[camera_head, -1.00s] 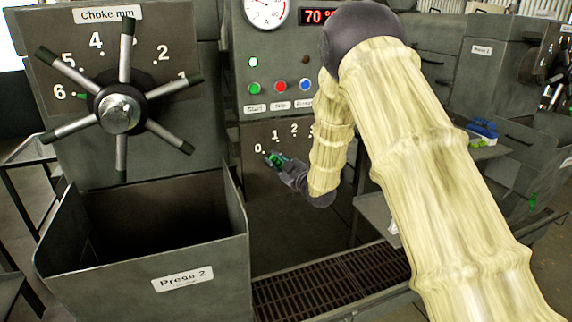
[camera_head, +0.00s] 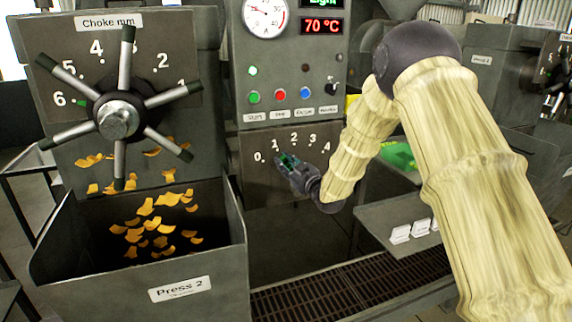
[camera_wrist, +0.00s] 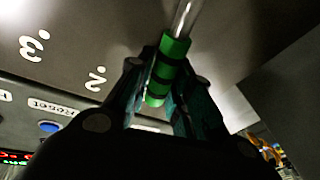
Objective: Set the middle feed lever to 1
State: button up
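The feed lever has a green, dark-banded grip (camera_head: 287,160) on a thin bright rod, clearest in the wrist view (camera_wrist: 168,66). It stands before a dark panel (camera_head: 256,186) marked 0 to 4. The grip lies just below the 1 mark (camera_head: 276,148); my gripper partly covers the lever, so its exact setting is hard to read. My gripper (camera_head: 290,164) is at the lever. In the wrist view its two fingers (camera_wrist: 160,98) stand on either side of the green grip and appear closed on it.
Left is a "Press 2" bin (camera_head: 140,294) under a spoked choke wheel (camera_head: 118,119); orange flakes (camera_head: 150,228) are at its opening. Above the lever are buttons (camera_head: 279,95), a gauge (camera_head: 264,14) and a 70 °C display (camera_head: 322,27). A grey shelf (camera_head: 385,222) juts out at the right.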

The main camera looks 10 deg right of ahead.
jog(key=shift+o, duration=1.4)
jog(key=v, duration=1.2)
